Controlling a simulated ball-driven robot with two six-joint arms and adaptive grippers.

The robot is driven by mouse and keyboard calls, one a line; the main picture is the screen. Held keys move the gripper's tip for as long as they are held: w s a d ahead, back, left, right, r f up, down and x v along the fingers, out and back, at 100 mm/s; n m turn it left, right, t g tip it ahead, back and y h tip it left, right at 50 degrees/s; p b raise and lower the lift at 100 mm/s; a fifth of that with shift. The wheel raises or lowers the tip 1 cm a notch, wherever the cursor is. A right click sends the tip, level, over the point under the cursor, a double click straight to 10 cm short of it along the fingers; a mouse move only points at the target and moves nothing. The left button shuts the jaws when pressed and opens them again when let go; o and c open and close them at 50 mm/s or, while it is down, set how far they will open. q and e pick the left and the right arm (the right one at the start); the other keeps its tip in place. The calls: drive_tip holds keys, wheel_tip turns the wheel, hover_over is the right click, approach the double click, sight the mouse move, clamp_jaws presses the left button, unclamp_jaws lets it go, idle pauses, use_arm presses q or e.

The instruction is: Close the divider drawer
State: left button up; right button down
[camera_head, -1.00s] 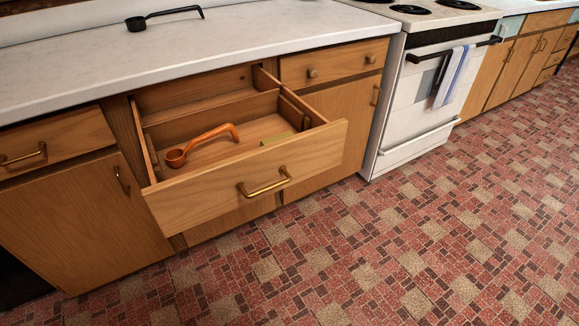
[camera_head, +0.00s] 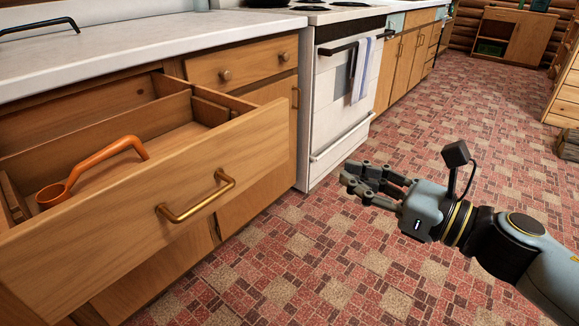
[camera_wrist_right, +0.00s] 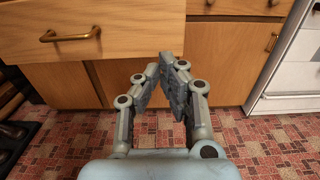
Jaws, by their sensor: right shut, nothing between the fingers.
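The divider drawer (camera_head: 120,221) is pulled out from the wooden cabinet on the left in the head view. It has a brass handle (camera_head: 197,198) on its front and a wooden divider inside. An orange ladle (camera_head: 88,172) lies in it. My right gripper (camera_head: 350,179) is shut and empty, over the floor to the right of the drawer and apart from it. In the right wrist view the drawer front (camera_wrist_right: 95,30) is at the upper left, beyond the fingers (camera_wrist_right: 159,68). My left gripper is not in view.
A shut drawer (camera_head: 245,65) sits right of the open one, under the white counter (camera_head: 150,50). A white stove (camera_head: 337,85) with a hanging towel (camera_head: 362,70) stands beyond it. The tiled floor (camera_head: 440,115) to the right is clear.

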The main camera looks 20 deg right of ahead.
drive_tip(key=x, duration=0.2)
drive_tip(key=p, duration=0.1)
approach(273, 143)
drive_tip(key=x, duration=0.6)
drive_tip(key=shift+a, duration=0.1)
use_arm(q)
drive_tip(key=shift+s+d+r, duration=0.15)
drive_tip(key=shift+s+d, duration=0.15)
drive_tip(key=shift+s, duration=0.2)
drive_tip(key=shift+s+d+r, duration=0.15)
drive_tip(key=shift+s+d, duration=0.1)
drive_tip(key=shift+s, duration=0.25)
use_arm(e)
drive_tip(key=shift+w+a, duration=0.35)
drive_tip(key=shift+w, duration=0.15)
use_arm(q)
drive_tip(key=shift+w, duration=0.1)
